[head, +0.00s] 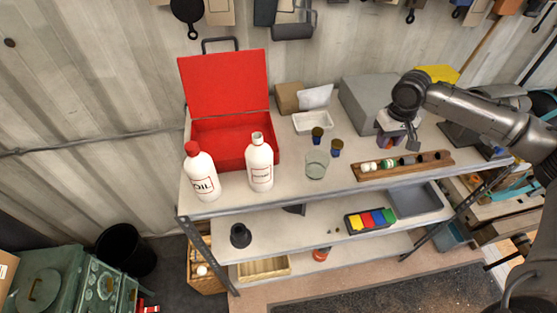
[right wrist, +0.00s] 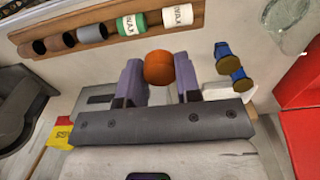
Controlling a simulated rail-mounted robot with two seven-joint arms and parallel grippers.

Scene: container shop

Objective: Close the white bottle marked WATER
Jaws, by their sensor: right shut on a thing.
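A white bottle (head: 260,168) with a small red label stands upright on the shelf top, in front of the red box. Its neck is uncapped; the label is too small to read surely. A white OIL bottle (head: 203,178) with a red cap stands to its left. My right gripper (head: 394,143) is above the shelf's right part, well to the right of both bottles. In the right wrist view its fingers (right wrist: 158,75) are shut on a round orange cap-like thing (right wrist: 158,66). My left gripper is not in view.
A wooden rack (head: 437,163) with several small cylinders lies below the right gripper. A glass jar (head: 317,165) and two small blue-and-gold pieces (head: 336,149) stand between it and the bottles. An open red box (head: 223,85) is behind the bottles; a grey box (head: 362,108) is farther back.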

